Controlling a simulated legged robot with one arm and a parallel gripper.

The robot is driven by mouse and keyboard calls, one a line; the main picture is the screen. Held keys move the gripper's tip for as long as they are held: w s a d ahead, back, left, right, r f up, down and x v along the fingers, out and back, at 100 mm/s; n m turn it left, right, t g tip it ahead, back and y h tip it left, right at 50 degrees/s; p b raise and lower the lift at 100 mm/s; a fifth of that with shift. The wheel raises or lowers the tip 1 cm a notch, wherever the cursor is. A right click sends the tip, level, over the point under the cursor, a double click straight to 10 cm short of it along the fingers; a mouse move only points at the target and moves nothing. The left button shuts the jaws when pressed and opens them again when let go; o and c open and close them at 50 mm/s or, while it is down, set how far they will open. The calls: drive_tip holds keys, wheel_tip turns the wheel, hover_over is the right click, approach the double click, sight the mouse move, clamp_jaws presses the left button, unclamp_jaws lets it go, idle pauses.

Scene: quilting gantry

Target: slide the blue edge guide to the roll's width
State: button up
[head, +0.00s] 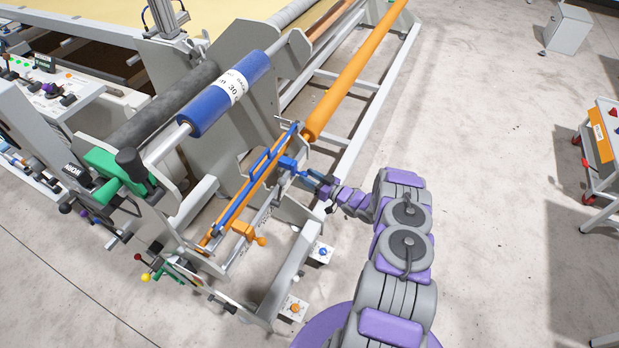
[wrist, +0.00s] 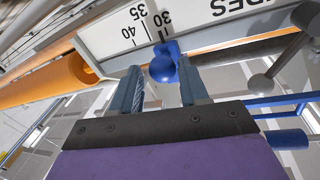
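The blue edge guide (head: 287,163) sits on the scaled rail at the machine's near side. In the wrist view its round blue knob (wrist: 162,69) stands in front of the white scale plate (wrist: 190,22), near the 30 and 35 marks. My gripper (head: 309,179) is at the guide; in the wrist view (wrist: 158,78) its two fingers are apart, with the knob between their tips. A gap shows at the left finger; whether the right finger touches cannot be told. The blue roll (head: 213,108) lies on a shaft above, its white label (head: 234,86) showing "30".
An orange guide (head: 244,231) sits lower on the same rail. A long orange tube (head: 352,75) runs up behind my gripper. Green clamp (head: 105,163) and levers stand at the left.

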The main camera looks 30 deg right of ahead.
drive_tip(key=shift+a, duration=0.15)
clamp_jaws()
drive_tip(key=shift+s+a, duration=0.15)
drive_tip(key=shift+a, duration=0.05)
idle(0.3)
drive_tip(key=shift+o, duration=1.6)
unclamp_jaws()
